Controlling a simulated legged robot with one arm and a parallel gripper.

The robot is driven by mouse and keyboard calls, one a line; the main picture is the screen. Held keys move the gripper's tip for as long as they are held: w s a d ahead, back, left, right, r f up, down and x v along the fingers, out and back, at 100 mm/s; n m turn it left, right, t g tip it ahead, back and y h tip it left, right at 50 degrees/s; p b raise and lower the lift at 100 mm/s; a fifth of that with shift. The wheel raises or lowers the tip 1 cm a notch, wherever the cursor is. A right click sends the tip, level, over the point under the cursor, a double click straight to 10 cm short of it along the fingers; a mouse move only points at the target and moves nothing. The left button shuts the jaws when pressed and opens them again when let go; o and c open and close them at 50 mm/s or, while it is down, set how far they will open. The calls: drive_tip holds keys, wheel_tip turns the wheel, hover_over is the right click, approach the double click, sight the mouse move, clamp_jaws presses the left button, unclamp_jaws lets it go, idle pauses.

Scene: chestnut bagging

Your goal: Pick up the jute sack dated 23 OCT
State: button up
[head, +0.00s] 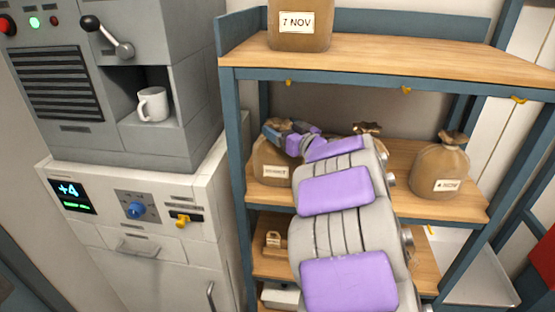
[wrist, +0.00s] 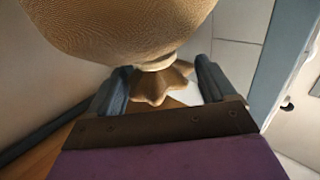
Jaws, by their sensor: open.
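A brown jute sack (head: 268,165) stands on the middle shelf at the left, partly behind my arm. Its label is too small to read for certain. My gripper (head: 281,131) is at the tied top of this sack. In the wrist view, the sack (wrist: 120,25) fills the upper left and appears upside down. Its tied neck and frilled top lie between the two fingers of my gripper (wrist: 162,80). The fingers are open, one on each side of the neck. I cannot tell whether either finger touches it.
A sack labelled 7 NOV (head: 298,30) stands on the top shelf. Another sack (head: 446,170), its label apparently 4 NOV, stands at the middle shelf's right. A further sack top (head: 368,128) shows behind my arm. A grey machine with a white mug (head: 152,104) stands left of the rack.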

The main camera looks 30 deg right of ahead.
drive_tip(key=shift+w, duration=1.2)
drive_tip(key=shift+s, duration=0.1)
drive_tip(key=shift+c, duration=0.3)
drive_tip(key=shift+a, duration=0.1)
drive_tip(key=c, duration=0.4)
clamp_jaws()
